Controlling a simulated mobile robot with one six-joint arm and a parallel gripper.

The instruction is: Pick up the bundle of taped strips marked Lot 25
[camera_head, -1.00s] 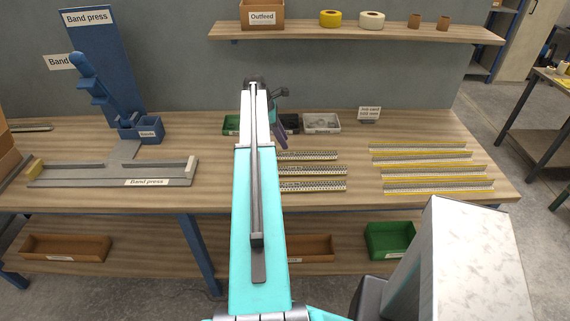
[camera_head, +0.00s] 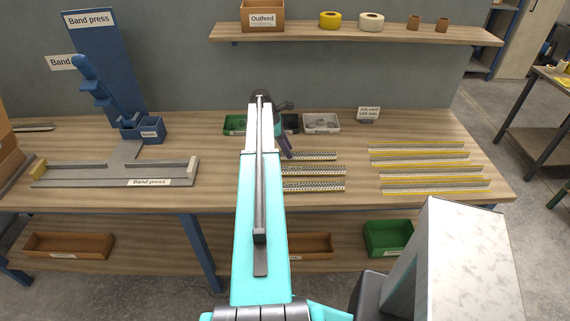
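Three short grey strip bundles lie on the bench right of my arm: a back one (camera_head: 318,156), a middle one (camera_head: 320,171) and a front one (camera_head: 320,187). Their left ends are near or behind my arm. Several longer strips with yellow edges (camera_head: 430,167) lie in rows further right. No Lot 25 mark is readable on any of them. My gripper (camera_head: 286,150) is mostly hidden behind my arm; a dark purple part of it shows just left of the back short bundle. Whether its fingers are open or shut does not show.
A blue and grey band press (camera_head: 110,176) stands at the left. A green bin (camera_head: 234,123), a light bin (camera_head: 322,122) and a small card stand (camera_head: 368,114) are at the back. A shelf (camera_head: 450,36) holds an Outfeed box (camera_head: 263,15) and tape rolls.

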